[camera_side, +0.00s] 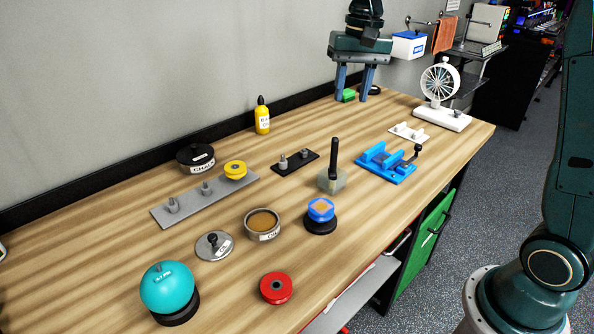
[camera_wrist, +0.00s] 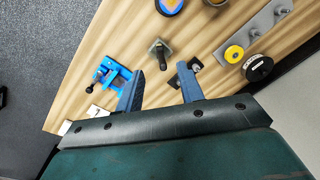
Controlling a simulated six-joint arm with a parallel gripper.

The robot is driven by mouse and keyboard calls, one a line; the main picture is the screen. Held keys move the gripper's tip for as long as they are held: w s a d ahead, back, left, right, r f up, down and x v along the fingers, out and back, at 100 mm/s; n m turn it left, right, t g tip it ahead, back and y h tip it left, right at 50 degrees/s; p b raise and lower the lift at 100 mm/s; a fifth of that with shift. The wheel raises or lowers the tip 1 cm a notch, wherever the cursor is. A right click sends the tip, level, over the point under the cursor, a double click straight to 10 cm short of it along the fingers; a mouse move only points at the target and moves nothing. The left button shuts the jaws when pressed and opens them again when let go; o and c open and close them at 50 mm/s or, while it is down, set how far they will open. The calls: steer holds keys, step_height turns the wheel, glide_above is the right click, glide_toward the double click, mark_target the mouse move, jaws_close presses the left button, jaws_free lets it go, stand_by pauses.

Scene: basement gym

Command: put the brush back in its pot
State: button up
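A dark upright handle (camera_side: 334,155), which looks like the brush, stands in a pale squarish pot (camera_side: 331,182) near the middle of the bench. Its lower end is hidden, so I cannot tell whether bristles are inside. In the wrist view the pot (camera_wrist: 158,46) with the dark handle (camera_wrist: 162,61) lies just beyond the fingertips. My gripper (camera_side: 351,97) is at the far end of the bench, pointing down, its blue fingers apart. It also shows in the wrist view (camera_wrist: 160,70), open with nothing held between the fingers.
Near the pot are a blue vise (camera_side: 385,162), a black peg plate (camera_side: 296,163) and a blue-topped puck (camera_side: 321,209). An open round tin (camera_side: 262,224), a chalk tin (camera_side: 196,158) and a yellow bottle (camera_side: 262,115) stand left. A white fan (camera_side: 441,82) is at right.

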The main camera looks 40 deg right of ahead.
steer(key=s+a+r+n+t, duration=0.1)
steer(key=s+a+n, duration=0.1)
steer(key=s, duration=0.5)
steer(key=s+a+r+n+t, duration=0.2)
steer(key=s, duration=0.4)
steer(key=s+f+n+t, duration=0.2)
steer(key=s+f, duration=0.3)
steer(key=s, duration=0.6)
steer(key=shift+s+n+h, duration=0.35)
steer(key=shift+n+h, duration=0.05)
steer(key=shift+n, duration=0.1)
